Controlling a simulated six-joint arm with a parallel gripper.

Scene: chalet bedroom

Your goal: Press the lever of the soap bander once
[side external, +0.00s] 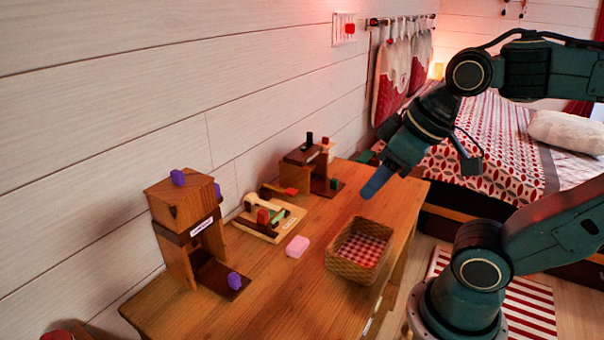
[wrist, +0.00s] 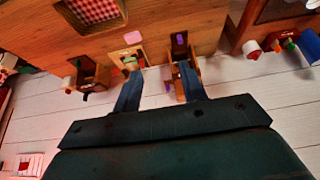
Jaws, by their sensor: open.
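Three wooden devices stand along the wall side of the table; their labels are too small to read, so I cannot tell for certain which is the soap bander. The middle one (side external: 268,217) has a pale base, a red block and green parts; it also shows in the wrist view (wrist: 128,57). A pink soap-like block (side external: 297,246) lies beside it, apart, also in the wrist view (wrist: 132,37). My gripper (side external: 374,178) is open and empty, above the table near its far end, clear of the devices. Its two blue fingers show in the wrist view (wrist: 160,76).
A tall wooden device (side external: 174,210) with purple pieces stands at the left. A smaller device (side external: 306,165) with a red arm stands at the back. A wicker basket (side external: 354,270) with checked lining sits at the table's right edge. Free wood lies around the pink block.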

